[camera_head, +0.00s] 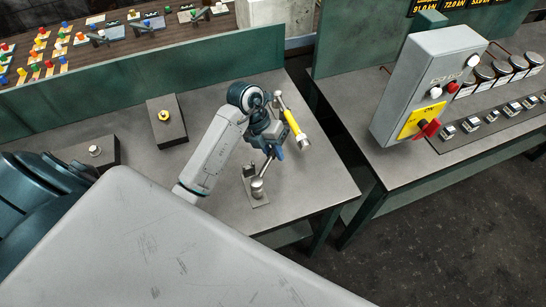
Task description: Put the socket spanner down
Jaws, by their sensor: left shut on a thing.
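My left gripper (277,151) is over the right part of the grey bench, its arm reaching in from the left. It is shut on the socket spanner (291,122), which has a yellow middle and silver ends. The spanner slants beside the gripper, above the bench as far as I can tell. The fingers' contact with it is too small to make out. My right gripper is not in view.
A small plate with a silver knobbed fitting (257,188) is below the gripper. Dark blocks with a yellow knob (164,115) and a silver knob (95,151) stand left. A grey control box (425,85) stands on the right bench, across a gap. The bench's front right is bare.

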